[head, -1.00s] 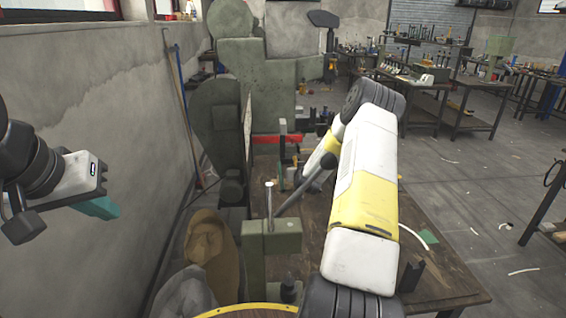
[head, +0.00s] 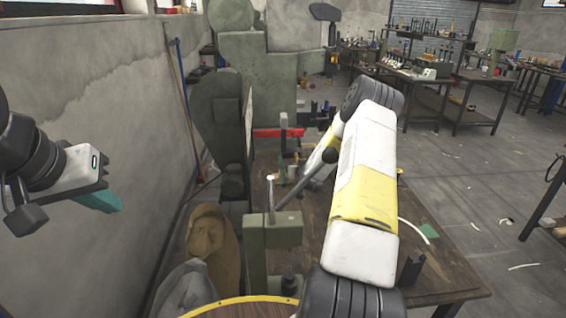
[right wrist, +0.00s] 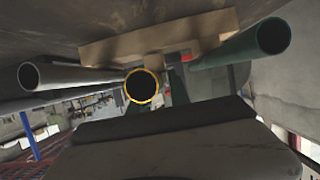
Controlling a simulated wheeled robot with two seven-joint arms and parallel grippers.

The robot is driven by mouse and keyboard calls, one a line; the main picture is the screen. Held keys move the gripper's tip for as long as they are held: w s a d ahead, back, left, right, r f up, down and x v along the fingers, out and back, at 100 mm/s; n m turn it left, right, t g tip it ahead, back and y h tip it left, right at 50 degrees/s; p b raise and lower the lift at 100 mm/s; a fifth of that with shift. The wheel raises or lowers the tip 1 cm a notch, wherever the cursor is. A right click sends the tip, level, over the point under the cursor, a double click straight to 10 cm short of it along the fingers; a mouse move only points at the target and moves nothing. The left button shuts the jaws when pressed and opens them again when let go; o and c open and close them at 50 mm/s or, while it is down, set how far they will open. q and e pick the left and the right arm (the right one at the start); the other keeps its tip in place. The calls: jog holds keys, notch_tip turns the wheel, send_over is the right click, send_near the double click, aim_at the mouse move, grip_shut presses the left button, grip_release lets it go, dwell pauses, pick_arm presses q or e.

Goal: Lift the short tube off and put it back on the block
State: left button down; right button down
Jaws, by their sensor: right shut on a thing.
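In the right wrist view, a short tube with a yellow rim (right wrist: 142,87) shows end-on near the middle, its bore dark. My right gripper (right wrist: 158,104) has teal fingers close around it and is shut on it. A tan block (right wrist: 150,46) shows behind the tube; I cannot tell whether the two touch. In the head view my right arm hides the right gripper and the tube. My left gripper (head: 98,200), with teal fingers, hangs empty at the left, far from the table; its side-on fingers do not show a clear gap.
A green tube (right wrist: 245,46) and a grey tube (right wrist: 60,76) flank the yellow-rimmed one. A green press with an upright steel pin (head: 270,192) stands in front. A red bar (head: 280,133) and a large green machine (head: 262,70) are behind. The wooden table (head: 430,270) is fairly clear at right.

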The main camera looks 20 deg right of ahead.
jog(key=shift+f, duration=0.3)
jog(key=c, duration=1.1)
grip_release()
jog(key=v, duration=0.7)
jog(key=shift+s+r, duration=0.2)
jog(key=shift+s, duration=0.15)
jog(key=shift+a, duration=0.1)
